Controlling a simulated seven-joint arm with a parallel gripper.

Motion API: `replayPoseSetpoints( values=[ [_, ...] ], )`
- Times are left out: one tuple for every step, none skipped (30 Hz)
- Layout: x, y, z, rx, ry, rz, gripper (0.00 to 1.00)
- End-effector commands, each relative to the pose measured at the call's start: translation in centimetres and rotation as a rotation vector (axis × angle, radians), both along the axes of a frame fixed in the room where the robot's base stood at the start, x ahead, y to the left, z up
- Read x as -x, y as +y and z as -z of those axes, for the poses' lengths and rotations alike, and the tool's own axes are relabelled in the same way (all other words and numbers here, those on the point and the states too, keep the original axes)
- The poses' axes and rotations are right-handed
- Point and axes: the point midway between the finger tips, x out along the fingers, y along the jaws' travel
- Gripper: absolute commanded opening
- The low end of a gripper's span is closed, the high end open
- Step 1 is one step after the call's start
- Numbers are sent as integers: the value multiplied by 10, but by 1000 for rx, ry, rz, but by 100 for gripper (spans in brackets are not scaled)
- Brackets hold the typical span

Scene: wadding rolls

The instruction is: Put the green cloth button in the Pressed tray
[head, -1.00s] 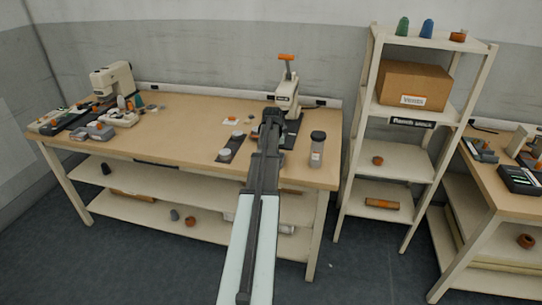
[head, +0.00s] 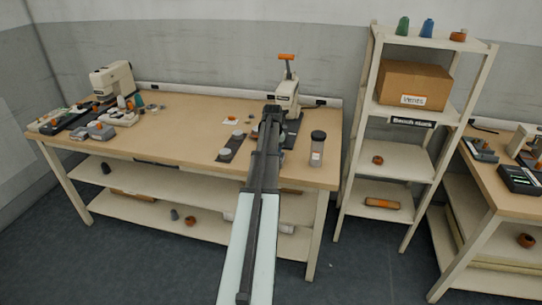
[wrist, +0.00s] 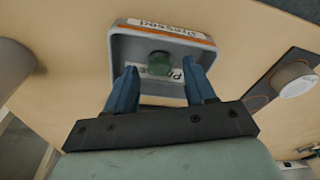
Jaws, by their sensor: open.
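The green cloth button (wrist: 160,63) shows in the wrist view inside the outline of the grey Pressed tray (wrist: 119,47), and appears to rest on its floor by the label. The tray has an orange stripe and a "Pressed" label on its far rim. My gripper (wrist: 163,74) is open, its two blue fingers apart at the tray's near side, with the button between and just beyond their tips, touching neither. In the head view my gripper (head: 270,116) is over the right part of the bench, and my arm hides the tray and button.
A hand press (head: 287,88) stands behind my gripper. A dark-lidded jar (head: 317,149) is to its right and a dark strip with pale discs (head: 231,147) to its left. A sewing machine (head: 112,80) stands far left. The middle of the bench (head: 190,125) is largely clear.

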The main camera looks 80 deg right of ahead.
Motion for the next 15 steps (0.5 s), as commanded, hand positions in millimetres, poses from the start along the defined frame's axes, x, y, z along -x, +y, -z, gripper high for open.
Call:
replayPoseSetpoints(
  values=[
    [0,1,-7,2,0,0,54],
    [1,1,-11,3,0,0,54],
    [1,2,-17,2,0,0,54],
    [1,3,-22,2,0,0,54],
    [2,4,-28,2,0,0,54],
    [2,5,-35,3,0,0,54],
    [2,5,-40,3,0,0,54],
    [3,6,-45,2,0,0,54],
    [3,7,-53,2,0,0,54],
    [4,8,-58,3,0,0,54],
    [4,8,-63,3,0,0,54],
    [4,9,-69,2,-1,0,54],
    [4,10,-74,2,-1,0,54],
    [5,11,-79,2,0,0,54],
    [5,11,-84,2,0,0,54]
  ],
)
